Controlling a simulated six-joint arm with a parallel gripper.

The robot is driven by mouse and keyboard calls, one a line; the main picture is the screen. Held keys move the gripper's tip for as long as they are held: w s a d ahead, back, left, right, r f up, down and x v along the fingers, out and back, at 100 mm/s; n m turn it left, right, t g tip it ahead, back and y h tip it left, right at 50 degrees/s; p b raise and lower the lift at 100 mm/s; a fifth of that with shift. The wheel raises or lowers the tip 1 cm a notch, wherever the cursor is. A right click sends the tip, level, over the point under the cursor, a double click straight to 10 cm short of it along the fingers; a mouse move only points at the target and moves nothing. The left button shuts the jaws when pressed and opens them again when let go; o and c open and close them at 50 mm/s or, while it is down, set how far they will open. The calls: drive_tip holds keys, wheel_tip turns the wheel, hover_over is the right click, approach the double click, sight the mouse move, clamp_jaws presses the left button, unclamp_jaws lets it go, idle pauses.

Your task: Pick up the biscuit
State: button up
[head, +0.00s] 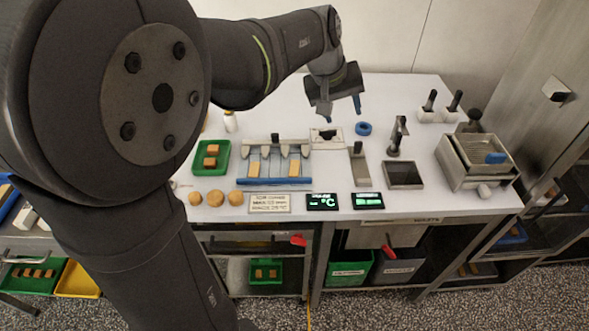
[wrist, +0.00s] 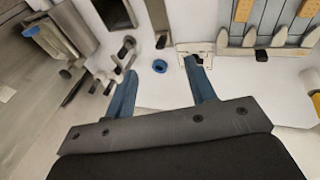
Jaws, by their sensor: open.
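Several biscuit-like pieces are in view, and I cannot tell which one is meant. Orange-brown rectangular biscuits (head: 211,151) lie in a green tray (head: 197,171) on the left of the white table. Two more lie on the slatted rack, a left biscuit (head: 254,168) and a right biscuit (head: 294,168); biscuits on this rack also show in the wrist view (wrist: 243,10). Round golden pieces (head: 215,198) sit near the front edge. My gripper (head: 342,111) is open and empty, raised above the back of the table, right of the rack; its blue fingers show in the wrist view (wrist: 161,68).
A blue ring (head: 363,128) lies near the white plate (head: 326,137) below my gripper. A scraper (head: 359,165), a dark square pan (head: 404,174) and a metal box (head: 470,170) stand to the right. Signs and two displays (head: 321,202) line the front edge.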

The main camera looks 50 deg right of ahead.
drive_tip(key=w+a+f+m+t, duration=0.1)
drive_tip(key=w+a+f+t, duration=0.1)
drive_tip(key=a, duration=0.3)
drive_tip(key=w+a+f+m+t, duration=0.1)
drive_tip(key=w+a+f+t, duration=0.15)
drive_tip(key=a, duration=0.25)
drive_tip(key=y, duration=0.1)
approach(294, 166)
drive_tip(key=shift+g+x, duration=0.25)
drive_tip(key=shift+x, duration=3.85)
drive_tip(key=shift+w, duration=0.1)
drive_tip(key=c, duration=0.9)
